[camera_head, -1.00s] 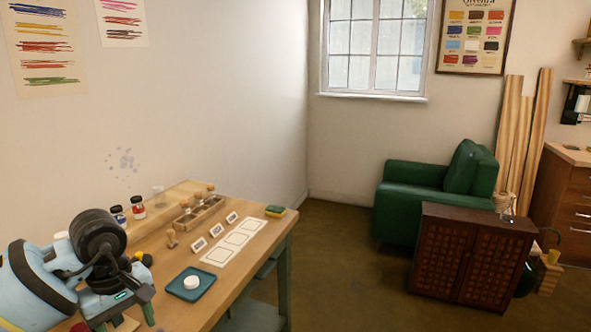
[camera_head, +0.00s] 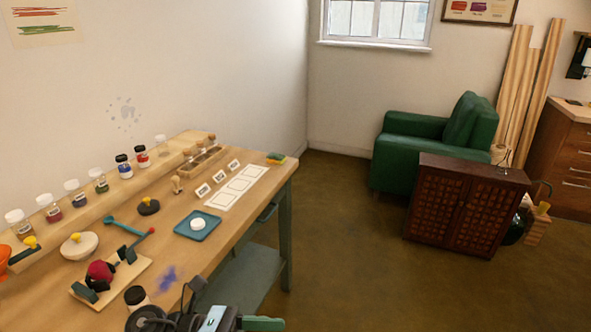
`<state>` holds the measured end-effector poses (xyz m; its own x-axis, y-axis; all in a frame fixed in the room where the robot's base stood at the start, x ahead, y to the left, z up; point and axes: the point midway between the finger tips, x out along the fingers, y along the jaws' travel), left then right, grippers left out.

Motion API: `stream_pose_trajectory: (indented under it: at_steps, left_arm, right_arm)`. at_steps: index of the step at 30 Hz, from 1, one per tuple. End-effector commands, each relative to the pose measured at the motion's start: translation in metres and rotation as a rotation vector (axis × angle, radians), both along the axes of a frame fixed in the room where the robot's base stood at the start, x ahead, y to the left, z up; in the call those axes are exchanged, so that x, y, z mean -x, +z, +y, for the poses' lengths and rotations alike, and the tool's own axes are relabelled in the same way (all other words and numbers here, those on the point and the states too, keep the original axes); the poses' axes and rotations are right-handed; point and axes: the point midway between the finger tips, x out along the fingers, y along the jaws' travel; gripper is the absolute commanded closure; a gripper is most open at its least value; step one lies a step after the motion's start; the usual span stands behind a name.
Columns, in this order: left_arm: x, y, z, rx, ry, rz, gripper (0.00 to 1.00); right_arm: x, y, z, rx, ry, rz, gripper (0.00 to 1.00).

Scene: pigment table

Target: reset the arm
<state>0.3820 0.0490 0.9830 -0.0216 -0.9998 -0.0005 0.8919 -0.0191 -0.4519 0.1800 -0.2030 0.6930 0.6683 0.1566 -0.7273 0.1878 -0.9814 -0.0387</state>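One of my grippers (camera_head: 228,305), seemingly the left, shows at the bottom edge of the head view, low at the table's front side. Its dark and light-blue body is cut off by the frame, and I cannot tell whether its fingers are open or shut. The wooden table (camera_head: 225,232) fills the left of the view. My other gripper is not in view.
Several pigment jars (camera_head: 73,192) line the back shelf. A board with a red-and-dark object (camera_head: 100,273), a pale lidded bowl (camera_head: 79,244), a teal tool (camera_head: 122,228) and a blue tray (camera_head: 198,225) holding a white piece lie on the table. Open floor (camera_head: 345,270) lies right.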

Motion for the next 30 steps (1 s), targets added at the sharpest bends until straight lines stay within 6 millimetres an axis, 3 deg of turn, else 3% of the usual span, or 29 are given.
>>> stream_pose_trajectory:
  at_steps: [4, 8, 14, 17, 21, 24, 27, 28, 30]
  left_arm:
    - [-0.003, 0.0, 0.003, 0.279, 0.21, 0.411, 0.42]
    - [-0.011, -0.018, 0.024, 0.508, 0.393, 0.786, 0.42]
    - [-0.002, -0.087, 0.074, 0.854, 0.685, 1.381, 0.42]
    - [0.021, -0.135, 0.1, 1.029, 0.837, 1.677, 0.42]
    - [0.075, -0.201, 0.129, 1.27, 1.047, 2.052, 0.42]
    - [0.118, -0.236, 0.142, 1.417, 1.175, 2.257, 0.42]
    - [0.155, -0.26, 0.149, 1.53, 1.276, 2.402, 0.42]
    - [0.163, -0.265, 0.15, -1.533, -1.278, -2.394, 0.42]
    - [0.179, -0.273, 0.153, -1.499, -1.251, -2.321, 0.42]
  right_arm:
    - [-0.002, 0.002, 0.0, 0.0, 0.0, -0.006, 0.64]
    - [-0.003, 0.004, 0.0, 0.0, -0.002, -0.009, 0.64]
    - [-0.005, 0.007, 0.001, -0.003, -0.006, -0.014, 0.64]
    - [-0.006, 0.008, 0.002, -0.006, -0.008, -0.018, 0.64]
    - [-0.008, 0.01, 0.002, -0.007, -0.009, -0.022, 0.64]
    - [-0.008, 0.01, 0.002, -0.006, -0.009, -0.024, 0.64]
    - [-0.009, 0.011, 0.002, -0.005, -0.009, -0.025, 0.64]
    - [-0.009, 0.011, 0.002, -0.005, -0.009, -0.025, 0.64]
    - [-0.009, 0.011, 0.002, -0.005, -0.008, -0.025, 0.64]
